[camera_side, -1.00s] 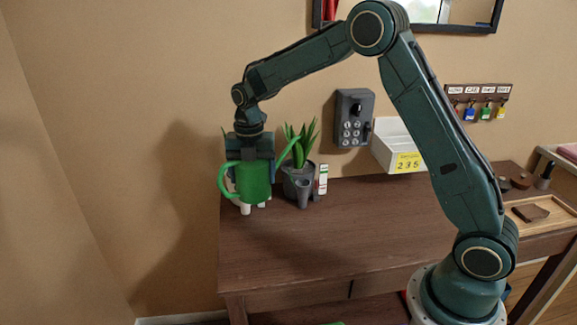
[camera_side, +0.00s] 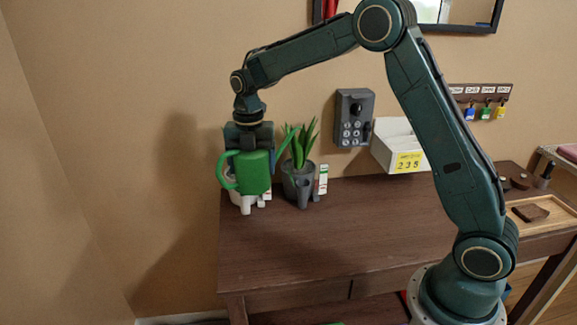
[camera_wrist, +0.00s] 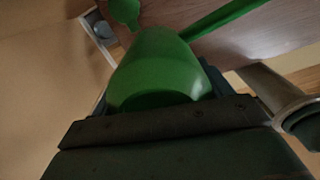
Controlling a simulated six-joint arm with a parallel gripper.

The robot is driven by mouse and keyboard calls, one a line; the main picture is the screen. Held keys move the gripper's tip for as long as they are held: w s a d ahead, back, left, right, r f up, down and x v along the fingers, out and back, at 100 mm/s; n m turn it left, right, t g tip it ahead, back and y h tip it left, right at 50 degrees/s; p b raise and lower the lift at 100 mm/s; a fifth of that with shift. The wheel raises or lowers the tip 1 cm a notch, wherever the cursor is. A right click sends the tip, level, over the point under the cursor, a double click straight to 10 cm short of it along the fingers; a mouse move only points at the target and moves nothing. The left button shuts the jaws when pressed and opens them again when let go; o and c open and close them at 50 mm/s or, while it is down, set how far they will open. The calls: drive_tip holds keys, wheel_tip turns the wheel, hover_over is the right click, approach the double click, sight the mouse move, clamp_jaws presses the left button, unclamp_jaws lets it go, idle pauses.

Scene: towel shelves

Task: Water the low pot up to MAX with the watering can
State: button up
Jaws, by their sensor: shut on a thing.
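My gripper (camera_side: 250,150) is shut on the green watering can (camera_side: 252,175) and holds it at the back left of the table. The can's body also shows in the wrist view (camera_wrist: 160,65), with its spout running to the upper right. In the side view the handle is on the left, and the spout rises right toward the plant. A white footed pot (camera_side: 246,202) is below the can, mostly hidden by it. A grey pot (camera_side: 298,188) with a spiky green plant stands just right. A white gauge strip (camera_side: 322,180) with coloured marks stands beside it. Water level is not visible.
A grey keypad box (camera_side: 354,118) and a white bin (camera_side: 398,146) labelled 235 are on the wall side, right of the plant. A wooden tray (camera_side: 535,214) lies at the right. The front of the brown table (camera_side: 300,250) is clear.

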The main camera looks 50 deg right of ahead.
drive_tip(key=shift+f, duration=1.85)
drive_tip(key=shift+r, duration=0.15)
drive_tip(key=shift+r+t+y, duration=0.3)
drive_tip(key=shift+r+y, duration=0.3)
drive_tip(key=shift+y, duration=0.5)
drive_tip(key=shift+f+t+y, duration=0.2)
drive_tip(key=shift+t+y, duration=0.1)
drive_tip(key=shift+y, duration=0.5)
drive_tip(key=shift+w+a+r+h, duration=0.1)
drive_tip(key=shift+a+r+h, duration=0.1)
drive_tip(key=shift+h, duration=0.6)
drive_tip(key=shift+d+f+g+h, duration=0.2)
drive_tip(key=shift+f+g+h, duration=0.3)
drive_tip(key=shift+h, duration=0.3)
drive_tip(key=shift+f+h, duration=0.25)
drive_tip(key=shift+h, duration=0.05)
